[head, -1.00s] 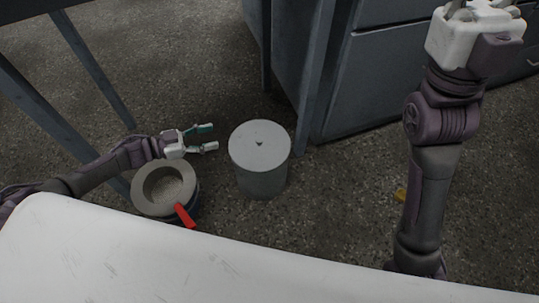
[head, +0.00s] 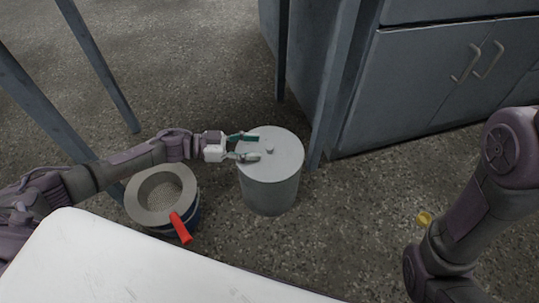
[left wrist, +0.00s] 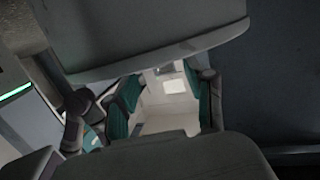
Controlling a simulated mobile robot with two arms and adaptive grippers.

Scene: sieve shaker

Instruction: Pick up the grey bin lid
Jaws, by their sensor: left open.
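The grey bin lid (head: 284,163) lies flat on top of the round grey bin (head: 271,198) on the floor, with a small knob at its middle. My left gripper (head: 254,147) comes in from the left, with its two green-padded fingers open over the lid's left part, near the knob. Nothing is between the fingers, and I cannot tell whether they touch the lid. In the left wrist view, large dark grey shapes hide much of the scene; the green pads stand apart and the lid is not clearly recognisable. My right gripper is out of view.
A round container with a grey ring top (head: 146,206) and a red handle (head: 181,228) stands left of the bin, below my left arm. Blue-grey table legs (head: 327,90) and a grey cabinet (head: 410,90) stand behind. A small yellow object (head: 424,219) lies on the floor at right.

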